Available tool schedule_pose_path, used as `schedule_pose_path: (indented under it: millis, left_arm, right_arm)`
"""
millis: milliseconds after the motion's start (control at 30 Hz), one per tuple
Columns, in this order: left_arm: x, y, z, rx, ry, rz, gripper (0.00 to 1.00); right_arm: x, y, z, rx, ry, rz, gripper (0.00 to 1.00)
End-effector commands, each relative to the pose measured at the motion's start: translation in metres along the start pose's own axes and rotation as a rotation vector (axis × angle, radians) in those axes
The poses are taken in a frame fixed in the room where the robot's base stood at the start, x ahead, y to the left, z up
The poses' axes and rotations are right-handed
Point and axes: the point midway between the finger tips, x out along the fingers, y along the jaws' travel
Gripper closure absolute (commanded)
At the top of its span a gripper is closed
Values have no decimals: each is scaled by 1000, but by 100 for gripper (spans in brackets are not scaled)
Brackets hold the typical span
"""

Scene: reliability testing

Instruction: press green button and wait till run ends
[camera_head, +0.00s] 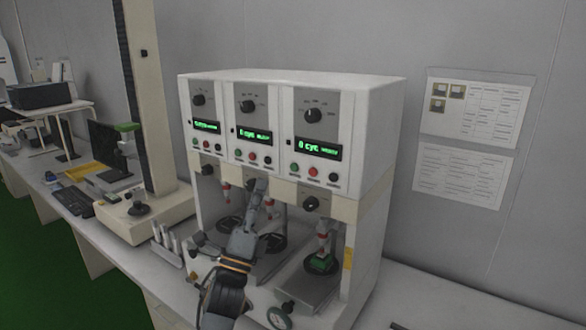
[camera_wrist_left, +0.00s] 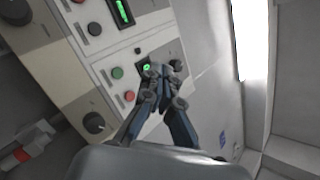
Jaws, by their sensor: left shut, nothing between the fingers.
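The test machine (camera_head: 365,120) is a white cabinet with three panels side by side. Each panel has a dial, a lit green display and a row of small buttons. The right panel's display (camera_head: 318,149) reads "0 cyc", with a green button (camera_head: 293,168) below it. The middle panel's display (camera_head: 254,135) also seems to read "0 cyc". My left gripper (camera_head: 258,186) is shut and empty, in front of the machine below the middle panel. In the left wrist view its fingers (camera_wrist_left: 166,76) partly cover a display, beside a green button (camera_wrist_left: 117,72) and a red button (camera_wrist_left: 129,96). Contact is unclear.
A green part (camera_head: 320,263) sits under the right station's red-tipped plunger. A dial gauge (camera_head: 279,318) is at the machine's front. Another instrument with a tall column (camera_head: 145,90) and a keyboard (camera_head: 72,201) stand on the bench to the left. Papers (camera_head: 472,108) hang on the wall.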

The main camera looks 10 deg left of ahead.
Motion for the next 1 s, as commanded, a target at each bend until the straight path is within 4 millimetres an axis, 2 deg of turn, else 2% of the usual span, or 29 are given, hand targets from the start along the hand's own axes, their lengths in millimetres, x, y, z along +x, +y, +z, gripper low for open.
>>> schedule_pose_path:
  millis: [167,500,600,800,1000]
  left_arm:
    - [8,8,-7,-3,-1,-1,100]
    - [41,32,-32,-3,0,-2,100]
    - [47,39,-38,-3,-1,-2,100]
    - [58,44,-44,-2,0,1,100]
    - [61,44,-44,-2,0,1,100]
  right_arm:
    - [6,0,1,0,0,0,49]
    - [26,0,3,0,0,0,49]
    - [38,-1,4,0,0,0,49]
    - [47,-1,5,0,0,0,49]
    - [47,-1,5,0,0,0,49]
